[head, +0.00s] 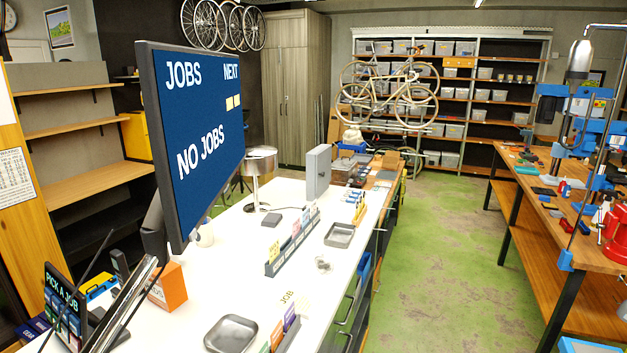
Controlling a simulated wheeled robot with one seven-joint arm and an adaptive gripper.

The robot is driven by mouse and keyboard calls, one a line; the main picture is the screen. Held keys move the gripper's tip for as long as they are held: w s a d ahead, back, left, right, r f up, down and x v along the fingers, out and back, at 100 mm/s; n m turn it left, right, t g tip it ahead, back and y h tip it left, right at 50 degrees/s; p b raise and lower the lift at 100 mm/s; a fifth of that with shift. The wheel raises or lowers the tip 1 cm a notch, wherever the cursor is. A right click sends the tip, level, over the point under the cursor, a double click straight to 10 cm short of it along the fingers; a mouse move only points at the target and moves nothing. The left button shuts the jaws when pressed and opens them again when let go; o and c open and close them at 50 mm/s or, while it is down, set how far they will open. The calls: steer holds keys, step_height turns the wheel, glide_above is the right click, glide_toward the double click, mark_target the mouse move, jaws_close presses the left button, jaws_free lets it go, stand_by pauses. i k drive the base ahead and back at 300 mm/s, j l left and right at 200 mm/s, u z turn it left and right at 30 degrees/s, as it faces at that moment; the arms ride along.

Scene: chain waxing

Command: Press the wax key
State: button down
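A small dark panel (66,308) headed "PICK A JOB" stands at the lower left on the white counter, seen at a steep angle. Small coloured fields show below its heading, but I cannot read them, so I cannot tell which is the wax key. Thin dark rods cross in front of part of the panel. A large screen (200,125) above the counter reads "JOBS", "NEXT" and "NO JOBS", with two small yellow marks under "NEXT". My gripper is not in view.
The white counter (312,290) carries metal trays (231,333), a row of coloured cards (292,243) and an orange box (168,287). A wooden workbench (575,258) with tools stands at the right. The green floor (440,270) between them is clear.

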mark_target(48, 295)
steer(key=k+u, duration=0.1)
steer(key=u, duration=1.65)
